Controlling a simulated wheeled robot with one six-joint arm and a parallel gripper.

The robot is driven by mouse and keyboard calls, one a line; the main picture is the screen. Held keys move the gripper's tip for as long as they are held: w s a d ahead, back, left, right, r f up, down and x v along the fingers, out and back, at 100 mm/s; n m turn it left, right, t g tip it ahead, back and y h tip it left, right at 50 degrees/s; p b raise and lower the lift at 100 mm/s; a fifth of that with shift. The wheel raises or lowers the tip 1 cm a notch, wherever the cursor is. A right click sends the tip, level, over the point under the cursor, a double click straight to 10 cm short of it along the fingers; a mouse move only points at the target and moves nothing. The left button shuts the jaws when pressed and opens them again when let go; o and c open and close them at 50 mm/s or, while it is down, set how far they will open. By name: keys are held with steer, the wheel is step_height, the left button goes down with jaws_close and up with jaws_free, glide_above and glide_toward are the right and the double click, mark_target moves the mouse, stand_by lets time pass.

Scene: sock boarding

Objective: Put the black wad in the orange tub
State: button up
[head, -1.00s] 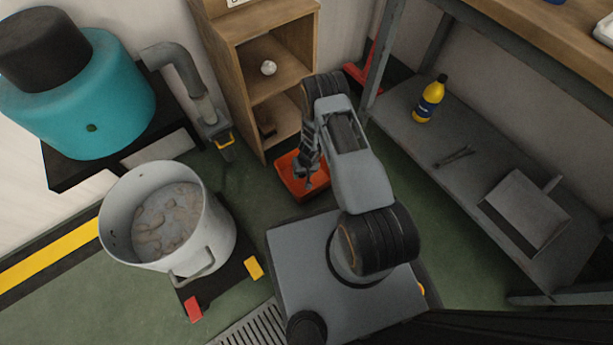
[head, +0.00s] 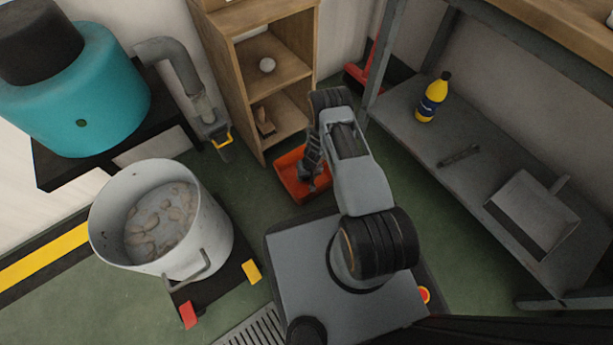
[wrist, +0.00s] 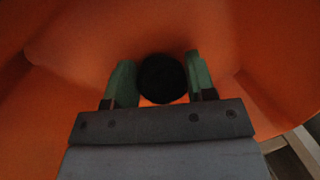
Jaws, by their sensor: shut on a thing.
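The black wad (wrist: 162,79) is a dark round ball between the two green fingers of my gripper (wrist: 161,80) in the wrist view. My gripper is shut on it. Orange walls and floor of the orange tub (wrist: 60,45) fill the wrist view around the wad, so my gripper is over or inside the tub. In the head view the orange tub (head: 291,184) sits on the green floor in front of the wooden shelf. My gripper (head: 311,184) reaches down into it there. The wad cannot be made out in the head view.
A large grey pot (head: 205,235) is at the left. A metal bench (head: 410,125) at the right carries a yellow bottle (head: 432,97) and a dustpan (head: 535,215).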

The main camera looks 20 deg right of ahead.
steer(key=shift+f, duration=0.1)
steer(key=o, duration=0.9)
